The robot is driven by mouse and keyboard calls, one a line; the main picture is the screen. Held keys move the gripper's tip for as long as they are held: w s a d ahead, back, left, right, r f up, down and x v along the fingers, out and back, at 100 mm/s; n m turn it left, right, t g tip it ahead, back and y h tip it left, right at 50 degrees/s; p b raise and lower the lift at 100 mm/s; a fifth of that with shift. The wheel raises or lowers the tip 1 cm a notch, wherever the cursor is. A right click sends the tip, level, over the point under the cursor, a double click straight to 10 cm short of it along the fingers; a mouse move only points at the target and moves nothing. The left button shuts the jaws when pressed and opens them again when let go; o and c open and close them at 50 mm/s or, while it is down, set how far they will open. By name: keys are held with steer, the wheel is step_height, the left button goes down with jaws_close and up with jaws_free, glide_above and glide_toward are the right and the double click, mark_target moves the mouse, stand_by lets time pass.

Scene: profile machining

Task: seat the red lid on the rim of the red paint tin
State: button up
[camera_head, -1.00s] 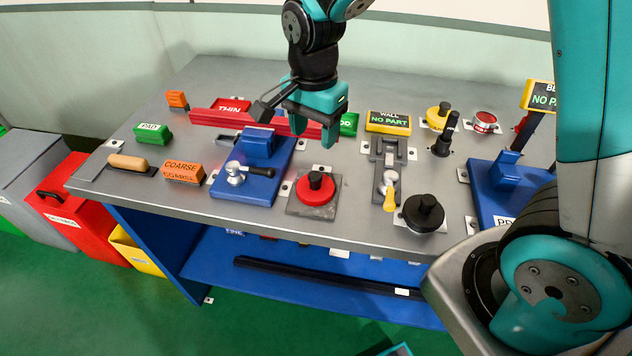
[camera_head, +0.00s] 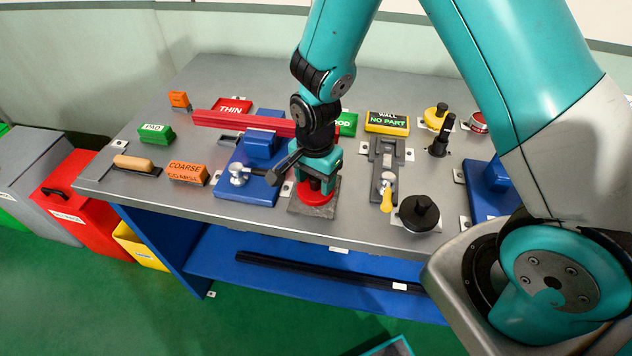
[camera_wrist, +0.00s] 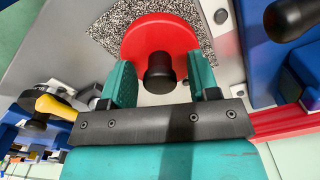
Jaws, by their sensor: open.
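The red lid (camera_head: 317,199) with a black knob lies flat on a speckled grey pad near the bench's front edge. In the wrist view the lid (camera_wrist: 160,32) shows its black knob (camera_wrist: 158,76) between my two teal fingers. My gripper (camera_head: 318,185) points down over the lid and is open, with a finger on either side of the knob and gaps visible between. What I take to be the red paint tin (camera_head: 478,122) stands at the back right, a small tin with red and white on it, partly hidden by my arm.
A blue fixture with a lever (camera_head: 240,174) stands just left of the lid. A grey slide with a yellow handle (camera_head: 387,190) and a black knobbed disc (camera_head: 419,213) stand to the right. A yellow knobbed part (camera_head: 436,117) and a black post (camera_head: 440,138) stand near the tin.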

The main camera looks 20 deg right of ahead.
steer(key=shift+c, duration=0.4)
steer(key=c, duration=0.9)
